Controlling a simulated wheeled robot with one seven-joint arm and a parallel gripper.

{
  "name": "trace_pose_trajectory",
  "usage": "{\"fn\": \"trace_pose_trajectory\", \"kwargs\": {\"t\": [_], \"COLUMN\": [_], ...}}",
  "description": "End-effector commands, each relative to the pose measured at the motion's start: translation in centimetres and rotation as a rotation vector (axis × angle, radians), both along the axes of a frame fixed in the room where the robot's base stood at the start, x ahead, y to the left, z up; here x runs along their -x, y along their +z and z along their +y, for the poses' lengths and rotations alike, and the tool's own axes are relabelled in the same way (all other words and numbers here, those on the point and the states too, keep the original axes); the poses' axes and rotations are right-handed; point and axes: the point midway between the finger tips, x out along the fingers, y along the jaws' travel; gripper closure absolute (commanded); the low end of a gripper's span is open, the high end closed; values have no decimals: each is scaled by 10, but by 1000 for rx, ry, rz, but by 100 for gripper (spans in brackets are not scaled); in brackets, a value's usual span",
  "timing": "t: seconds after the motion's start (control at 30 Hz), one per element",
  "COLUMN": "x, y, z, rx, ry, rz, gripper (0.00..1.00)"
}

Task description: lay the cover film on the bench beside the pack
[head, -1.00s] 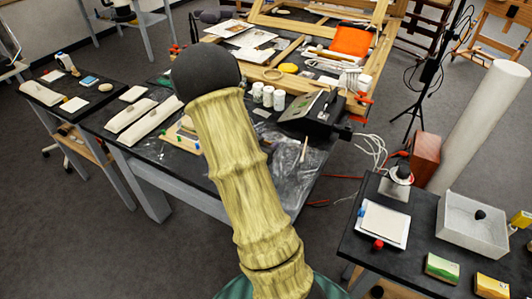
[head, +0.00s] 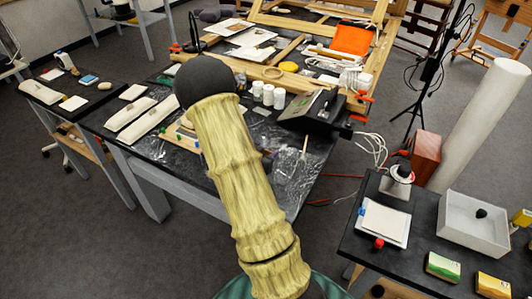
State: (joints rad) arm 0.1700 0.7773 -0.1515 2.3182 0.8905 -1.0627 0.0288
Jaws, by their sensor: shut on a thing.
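A clear, crinkled, shiny film (head: 287,172) shows over the black bench (head: 150,168), to the right of my arm; similar glints show to the left of my arm. I cannot tell its outline, or whether it lies flat or is held up. A pale wooden piece with green and blue pegs (head: 180,128) lies partly hidden behind my arm; I cannot tell if it is the pack. My sleeved arm, with a black rounded joint, crosses the middle of the view. My gripper is hidden behind it, so its hold on the film cannot be seen.
White jars (head: 268,95) and a black box (head: 312,110) stand at the bench's right. Two long pale cushions (head: 130,112) lie at left. A wooden frame (head: 285,68) fills the back. A side table (head: 415,262) with a white tray (head: 474,222) stands at right.

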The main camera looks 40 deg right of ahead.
Motion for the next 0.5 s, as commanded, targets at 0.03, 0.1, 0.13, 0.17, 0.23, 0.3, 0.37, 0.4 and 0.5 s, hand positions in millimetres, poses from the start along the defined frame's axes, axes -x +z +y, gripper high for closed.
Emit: {"fn": "trace_pose_trajectory", "kwargs": {"t": [0.03,0.1,0.13,0.17,0.23,0.3,0.37,0.4,0.5], "x": [0,0,0,0,0,0,0,0,0], "y": [-3,-3,-2,-2,-2,-2,-2,-2,-1], "z": [0,0,0,0,0,0,0,0,0], "rx": [0,0,0,0,0,0,0,0,0], "ry": [0,0,0,0,0,0,0,0,0], "rz": [0,0,0,0,0,0,0,0,0], "gripper": [94,59,53,47,39,39,39,39,39]}}
